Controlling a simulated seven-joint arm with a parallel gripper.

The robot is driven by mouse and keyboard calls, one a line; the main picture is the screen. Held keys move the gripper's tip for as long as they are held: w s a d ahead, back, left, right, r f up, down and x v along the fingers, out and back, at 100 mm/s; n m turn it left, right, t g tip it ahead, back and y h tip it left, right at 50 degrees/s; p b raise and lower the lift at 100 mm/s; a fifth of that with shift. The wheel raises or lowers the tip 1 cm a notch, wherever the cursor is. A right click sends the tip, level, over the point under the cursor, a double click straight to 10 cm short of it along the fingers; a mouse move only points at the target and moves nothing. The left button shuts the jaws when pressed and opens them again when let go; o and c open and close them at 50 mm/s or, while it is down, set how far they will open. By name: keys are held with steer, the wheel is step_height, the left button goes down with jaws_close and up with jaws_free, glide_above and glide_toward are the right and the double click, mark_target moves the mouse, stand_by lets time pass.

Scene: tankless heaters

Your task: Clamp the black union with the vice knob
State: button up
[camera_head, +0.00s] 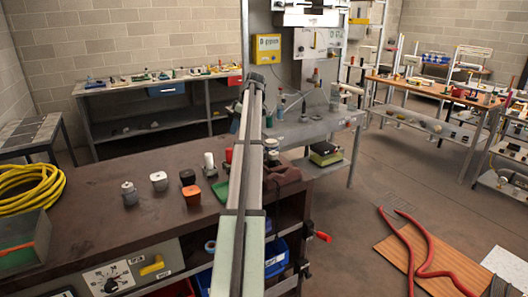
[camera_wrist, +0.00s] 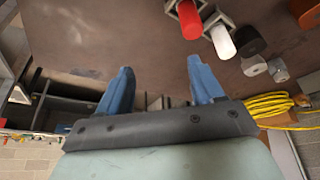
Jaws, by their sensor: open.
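The black union is most likely the small dark piece (camera_head: 187,177) standing on the brown bench in the head view, behind an orange block (camera_head: 192,195). It appears as a black round piece (camera_wrist: 250,40) at upper right in the wrist view. My gripper (camera_wrist: 162,75) has two blue fingers spread apart with nothing between them, and it is clear of the small pieces. My gripper's fingers cannot be made out in the head view. I cannot identify the vice knob for sure; a red cylinder (camera_wrist: 188,18) and a white cylinder (camera_wrist: 222,40) sit by grey metal pieces in the wrist view.
A grey canister (camera_head: 129,193) and a white-topped piece (camera_head: 159,181) stand left of the dark piece. A yellow hose (camera_head: 32,190) lies at the bench's left. My arm crosses the middle and hides part of the bench.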

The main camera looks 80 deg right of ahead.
steer(key=s+d+r, duration=0.1)
steer(key=s+d, duration=0.1)
steer(key=s, duration=1.4)
steer(key=x, duration=1.3)
steer(key=shift+w+a+f, duration=0.1)
steer(key=shift+a+f, duration=0.05)
steer(key=shift+f, duration=0.2)
steer(key=c, duration=1.1)
